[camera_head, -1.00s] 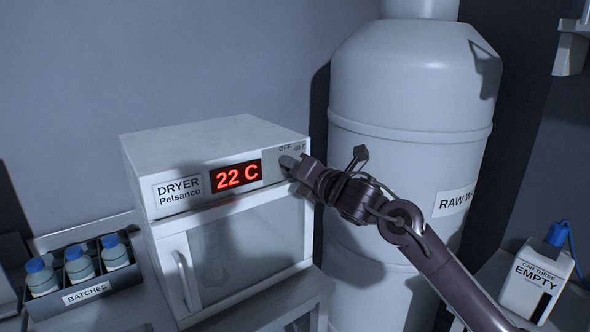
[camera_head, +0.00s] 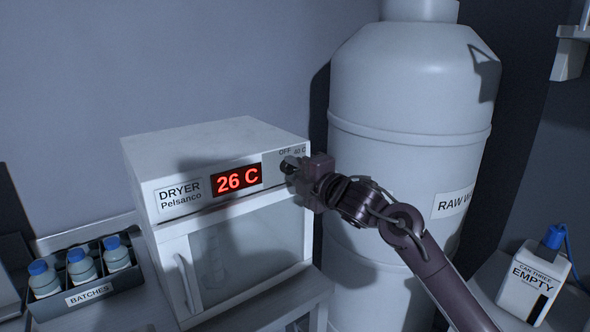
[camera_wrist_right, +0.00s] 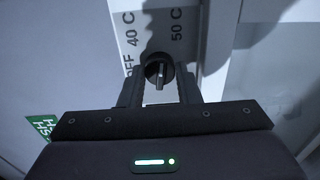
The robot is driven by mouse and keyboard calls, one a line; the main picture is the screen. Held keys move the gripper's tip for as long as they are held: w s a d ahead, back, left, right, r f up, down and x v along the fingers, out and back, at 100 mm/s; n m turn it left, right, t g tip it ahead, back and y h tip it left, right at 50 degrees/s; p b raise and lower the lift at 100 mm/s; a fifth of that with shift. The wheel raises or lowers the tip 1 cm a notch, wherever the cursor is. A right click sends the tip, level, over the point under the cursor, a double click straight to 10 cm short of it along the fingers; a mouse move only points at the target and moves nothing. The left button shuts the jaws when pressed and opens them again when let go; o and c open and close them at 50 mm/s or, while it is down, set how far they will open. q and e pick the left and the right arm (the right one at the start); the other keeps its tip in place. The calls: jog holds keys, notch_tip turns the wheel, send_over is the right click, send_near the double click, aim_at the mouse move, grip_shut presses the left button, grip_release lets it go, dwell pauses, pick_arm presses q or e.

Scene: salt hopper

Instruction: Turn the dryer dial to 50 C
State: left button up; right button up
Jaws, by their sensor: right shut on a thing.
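The white dryer (camera_head: 225,215) stands on a counter, and its red display (camera_head: 237,179) reads 26 C. Its dial (camera_head: 288,166) is a small dark round knob right of the display, partly covered by my gripper. In the right wrist view the dial (camera_wrist_right: 159,74) shows a raised bar between the fingers, with OFF, 40 C and 50 C printed around it. I cannot tell surely which mark it points at. My right gripper (camera_head: 293,166) is shut on the dial; its fingers also show in the wrist view (camera_wrist_right: 160,88). My left gripper is not in view.
A large white tank (camera_head: 410,100) stands close behind my right arm. A rack (camera_head: 88,290) of blue-capped bottles is left of the dryer. A white can (camera_head: 533,285) labelled EMPTY stands at far right. The dryer door handle (camera_head: 187,283) is below the display.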

jog(key=shift+f+m, duration=0.1)
jog(key=shift+m, duration=0.2)
jog(key=o, duration=1)
jog(key=b+v, duration=0.2)
jog(key=v, duration=0.5)
jog(key=shift+s+d, duration=0.25)
jog(key=shift+s, duration=0.1)
